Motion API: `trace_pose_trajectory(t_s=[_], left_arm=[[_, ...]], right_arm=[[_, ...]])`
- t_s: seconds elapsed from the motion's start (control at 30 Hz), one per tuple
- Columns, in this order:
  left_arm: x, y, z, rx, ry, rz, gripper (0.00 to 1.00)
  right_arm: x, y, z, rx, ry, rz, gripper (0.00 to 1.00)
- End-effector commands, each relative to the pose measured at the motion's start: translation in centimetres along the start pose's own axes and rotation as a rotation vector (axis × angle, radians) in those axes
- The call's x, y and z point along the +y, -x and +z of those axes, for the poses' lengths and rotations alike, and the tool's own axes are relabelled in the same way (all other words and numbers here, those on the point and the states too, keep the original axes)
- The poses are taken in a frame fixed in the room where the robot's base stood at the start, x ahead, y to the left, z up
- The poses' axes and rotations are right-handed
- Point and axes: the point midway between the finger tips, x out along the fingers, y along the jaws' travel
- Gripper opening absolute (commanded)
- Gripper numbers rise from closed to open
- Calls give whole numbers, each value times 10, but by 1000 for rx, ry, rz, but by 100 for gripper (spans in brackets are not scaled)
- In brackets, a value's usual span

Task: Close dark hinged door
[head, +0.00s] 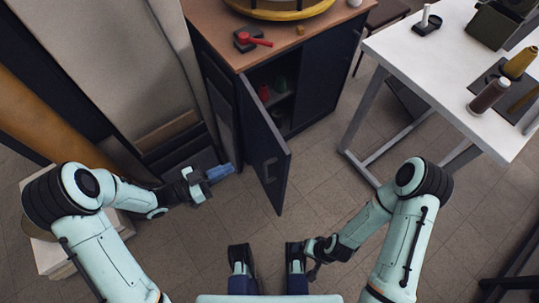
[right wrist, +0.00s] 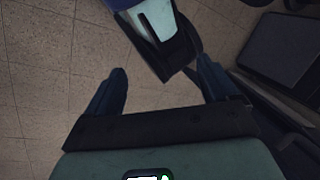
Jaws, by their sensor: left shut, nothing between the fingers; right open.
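The dark hinged door (head: 264,150) of the dark cabinet (head: 300,85) stands open, swung out toward me, with a handle on its face. The opening beside it shows a shelf with a red and a green item inside. My left gripper (head: 226,171) is shut and empty, left of the door and apart from it, with its blue fingers pointing toward it. My right gripper (head: 313,270) is low near my base, away from the door; its fingers are hard to make out there. In the right wrist view, its fingers (right wrist: 162,68) are spread, with part of my base beyond them.
A red-handled tool (head: 252,40) and a yellow round object (head: 280,8) lie on the cabinet's brown top. A white table (head: 450,80) with spools stands right. Grey panels (head: 110,60) stand left. The tiled floor (head: 325,185) right of the door is clear.

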Motion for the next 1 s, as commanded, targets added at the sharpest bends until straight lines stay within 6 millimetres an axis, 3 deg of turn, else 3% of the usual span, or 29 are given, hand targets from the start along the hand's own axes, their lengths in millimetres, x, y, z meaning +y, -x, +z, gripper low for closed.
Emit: trace_pose_trajectory(t_s=[0.23,0.7,1.0], left_arm=[[7,-13,-7,28,-29,53,0],[12,-107,-8,27,-28,51,0],[12,-136,-9,26,-26,46,0]], right_arm=[[1,-4,-4,12,0,0,87],[5,-13,-17,47,-4,2,87],[6,-15,-22,61,-5,2,87]])
